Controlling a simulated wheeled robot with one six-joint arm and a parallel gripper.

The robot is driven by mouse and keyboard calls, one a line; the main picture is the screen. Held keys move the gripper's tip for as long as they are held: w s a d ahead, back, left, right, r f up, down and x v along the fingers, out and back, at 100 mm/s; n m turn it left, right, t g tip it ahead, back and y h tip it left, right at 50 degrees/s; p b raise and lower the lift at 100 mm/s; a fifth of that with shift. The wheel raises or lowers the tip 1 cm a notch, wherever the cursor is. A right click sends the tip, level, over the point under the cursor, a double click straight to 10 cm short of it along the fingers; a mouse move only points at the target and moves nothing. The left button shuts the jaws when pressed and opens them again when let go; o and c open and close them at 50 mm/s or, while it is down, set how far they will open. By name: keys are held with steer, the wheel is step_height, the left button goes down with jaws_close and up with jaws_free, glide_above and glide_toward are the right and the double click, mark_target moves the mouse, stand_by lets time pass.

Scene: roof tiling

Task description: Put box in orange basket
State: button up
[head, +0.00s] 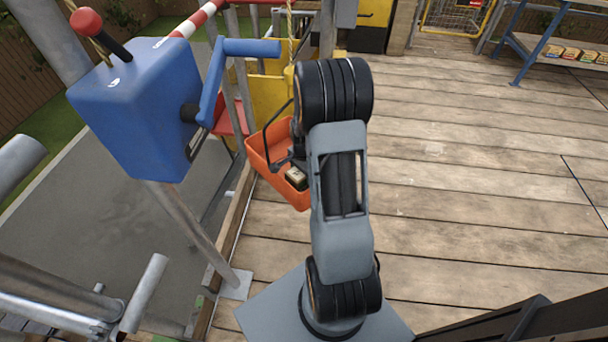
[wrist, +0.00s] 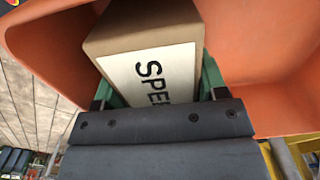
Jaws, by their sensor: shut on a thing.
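The orange basket (head: 264,152) hangs left of my arm in the head view, at the platform's edge. The small box (head: 296,178) shows at the basket's lower right part. In the wrist view the box (wrist: 146,50) is brown with a white label reading "SPE", and the orange basket walls (wrist: 262,50) rise around it. My gripper (wrist: 158,92) is shut on the box, with green pads at its sides. The fingertips are partly hidden by the box and the gripper body. I cannot tell whether the box touches the basket floor.
A blue winch housing (head: 135,108) with a crank handle stands left of the basket, beside metal poles. A yellow rope (head: 291,40) runs down to the basket. Wooden deck (head: 470,200) is clear at right. A blue-framed shelf (head: 545,50) with small boxes stands at the back right.

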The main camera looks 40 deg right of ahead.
steer(key=shift+f, duration=0.35)
steer(key=shift+f, duration=0.15)
steer(key=o, duration=1.1)
steer(key=shift+o, duration=0.2)
step_height(320, 180, up, 12)
steer(key=shift+f+p, duration=0.2)
steer(key=shift+p, duration=1.05)
steer(key=s+a+r+n+t, duration=0.1)
steer(key=s+a+r+n, duration=0.4)
steer(key=a+n, duration=0.3)
steer(key=s+a+r+n+t, duration=0.2)
steer(key=s+a+r+n, duration=0.4)
steer(key=a+n, duration=0.2)
steer(key=shift+a+n, duration=0.3)
steer(key=shift+a, duration=0.4)
